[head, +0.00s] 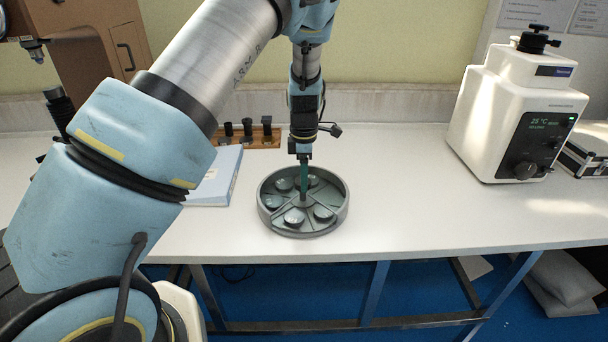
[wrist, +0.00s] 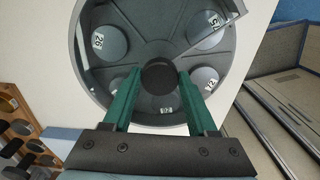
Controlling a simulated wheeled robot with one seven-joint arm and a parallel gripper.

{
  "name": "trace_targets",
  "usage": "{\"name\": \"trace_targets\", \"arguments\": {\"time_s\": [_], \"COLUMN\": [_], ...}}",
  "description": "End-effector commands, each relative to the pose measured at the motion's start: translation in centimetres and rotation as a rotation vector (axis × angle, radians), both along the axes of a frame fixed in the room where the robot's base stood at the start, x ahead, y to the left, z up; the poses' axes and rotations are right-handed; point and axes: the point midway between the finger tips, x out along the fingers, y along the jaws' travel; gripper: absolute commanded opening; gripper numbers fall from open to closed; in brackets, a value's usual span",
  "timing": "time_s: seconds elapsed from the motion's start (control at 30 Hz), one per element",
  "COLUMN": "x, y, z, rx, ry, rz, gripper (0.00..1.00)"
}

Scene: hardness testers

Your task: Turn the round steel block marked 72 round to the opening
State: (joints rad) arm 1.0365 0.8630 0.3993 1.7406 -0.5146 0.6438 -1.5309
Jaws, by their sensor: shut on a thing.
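A round grey tray (head: 343,212) with wedge-shaped compartments and a raised rim stands on the white bench. Several round steel blocks lie in it, each in its own compartment. In the wrist view the block at the lower right (wrist: 205,80) has a small tilted label that looks like 72; others carry different numbers. A block at the bottom (wrist: 163,106) is partly hidden by my gripper. My gripper (head: 304,190) points straight down over the tray's middle, its green fingers shut on the dark central knob (wrist: 158,76). I cannot tell clearly where the opening is; a pale straight strip (wrist: 215,34) crosses the tray's upper right.
A blue-white book (head: 215,180) lies just left of the tray. Behind it stands a wooden rack (head: 262,139) with black-topped pieces. A white tester (head: 512,118) with a display stands at the right. The bench between tray and tester is clear.

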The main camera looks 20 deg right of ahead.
Motion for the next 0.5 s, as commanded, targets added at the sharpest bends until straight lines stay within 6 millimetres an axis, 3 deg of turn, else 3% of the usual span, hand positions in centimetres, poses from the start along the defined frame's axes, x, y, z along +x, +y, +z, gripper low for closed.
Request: {"name": "trace_targets", "arguments": {"time_s": [0.5], "x": [0.25], "y": [0.02], "z": [0.22], "rx": [-0.001], "ry": [-0.004], "rz": [0.225], "gripper": [0.0]}}
